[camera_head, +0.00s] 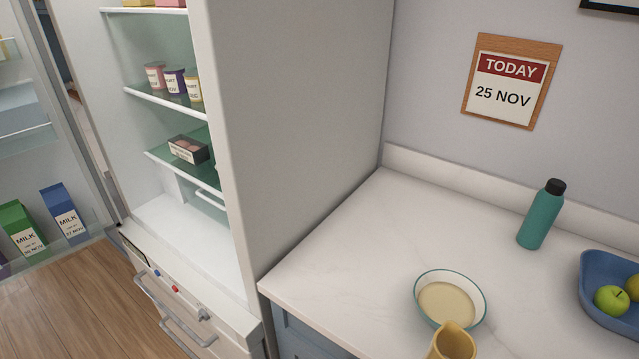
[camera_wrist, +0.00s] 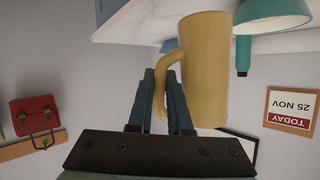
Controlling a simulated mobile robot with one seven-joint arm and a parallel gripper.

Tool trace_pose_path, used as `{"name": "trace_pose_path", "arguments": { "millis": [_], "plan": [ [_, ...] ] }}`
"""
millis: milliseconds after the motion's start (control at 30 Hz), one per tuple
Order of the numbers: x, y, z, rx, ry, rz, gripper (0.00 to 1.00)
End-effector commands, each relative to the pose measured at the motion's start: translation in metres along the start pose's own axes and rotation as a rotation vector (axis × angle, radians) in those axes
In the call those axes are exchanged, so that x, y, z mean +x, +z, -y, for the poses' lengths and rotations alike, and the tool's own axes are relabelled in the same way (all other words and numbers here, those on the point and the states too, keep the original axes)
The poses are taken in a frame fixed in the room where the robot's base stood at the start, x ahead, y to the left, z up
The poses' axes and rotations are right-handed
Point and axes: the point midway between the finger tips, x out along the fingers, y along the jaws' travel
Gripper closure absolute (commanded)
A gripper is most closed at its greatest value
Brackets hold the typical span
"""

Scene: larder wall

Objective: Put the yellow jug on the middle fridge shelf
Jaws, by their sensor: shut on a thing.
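The yellow jug (camera_head: 452,343) shows at the bottom edge of the head view, partly cut off, in front of a round bowl. In the wrist view, which is upside down, the jug (camera_wrist: 205,70) is beside my gripper (camera_wrist: 163,88), whose fingers are shut on its handle. My gripper is out of the head view. The fridge stands open at left.
A glass-rimmed bowl (camera_head: 450,297), a teal bottle (camera_head: 541,214) and a blue fruit bowl (camera_head: 598,285) stand on the white counter (camera_head: 350,250). The fridge's side wall (camera_head: 300,120) rises between counter and shelves. Milk cartons (camera_head: 63,211) stand in the open door.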

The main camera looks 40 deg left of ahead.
Motion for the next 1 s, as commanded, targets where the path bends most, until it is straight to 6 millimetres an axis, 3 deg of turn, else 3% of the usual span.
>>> {"name": "trace_pose_path", "arguments": {
  "millis": [1000],
  "plan": [
    [0.041, 0.146, -0.037, -0.279, -0.675, 0.098, 1.0]
  ]
}}
